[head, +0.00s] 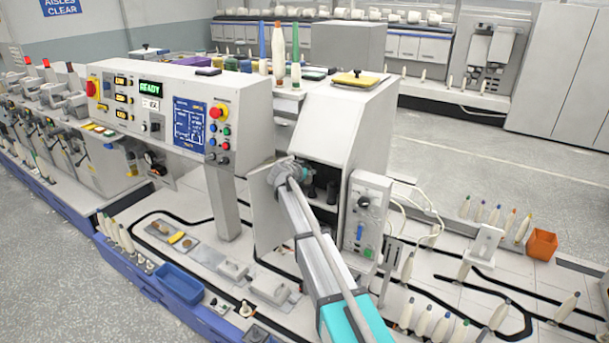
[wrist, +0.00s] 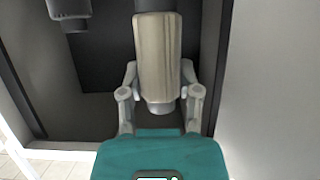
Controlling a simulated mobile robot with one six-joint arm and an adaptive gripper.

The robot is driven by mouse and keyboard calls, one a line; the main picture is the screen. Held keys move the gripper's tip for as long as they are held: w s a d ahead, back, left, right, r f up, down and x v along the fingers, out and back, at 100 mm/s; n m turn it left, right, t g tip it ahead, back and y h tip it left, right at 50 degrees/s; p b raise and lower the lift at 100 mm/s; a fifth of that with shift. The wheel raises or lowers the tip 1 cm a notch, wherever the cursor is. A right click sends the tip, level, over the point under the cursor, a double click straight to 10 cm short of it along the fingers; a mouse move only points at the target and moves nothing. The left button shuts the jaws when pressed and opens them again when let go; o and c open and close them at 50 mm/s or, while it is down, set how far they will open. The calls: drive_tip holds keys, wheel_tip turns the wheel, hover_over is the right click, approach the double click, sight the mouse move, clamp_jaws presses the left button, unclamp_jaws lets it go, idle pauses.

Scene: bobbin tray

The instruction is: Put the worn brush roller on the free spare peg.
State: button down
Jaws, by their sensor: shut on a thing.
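In the wrist view my gripper (wrist: 160,82) is shut on a pale, streaked beige roller (wrist: 159,45), with one finger on each side of its lower part. I take this to be the worn brush roller. A dark shaft or fitting shows just above its top end; I cannot tell whether they touch. A grey, stepped cylindrical part (wrist: 68,10) is at the upper left, apart from the roller. In the head view my arm reaches to the open cabinet (head: 362,105); my gripper and the roller cannot be made out there. Dark cylindrical shapes (head: 332,191) stand inside. I cannot tell which peg is free.
The cabinet's open door (head: 267,215) is left of my arm, and a small control box (head: 366,215) is on its right. In the wrist view a pale wall (wrist: 275,80) stands close on the right. A blue bin (head: 180,283) is at the front left.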

drive_tip(key=shift+w+d, duration=0.6)
drive_tip(key=shift+w, duration=0.35)
drive_tip(key=shift+w+d, duration=0.55)
drive_tip(key=shift+w, duration=0.35)
drive_tip(key=shift+s+f+b, duration=0.1)
drive_tip(key=shift+f+b, duration=0.5)
drive_tip(key=shift+f+b, duration=2.65)
drive_tip(key=shift+b, duration=0.05)
drive_tip(key=shift+c, duration=1.1)
unclamp_jaws()
drive_tip(key=shift+r, duration=0.2)
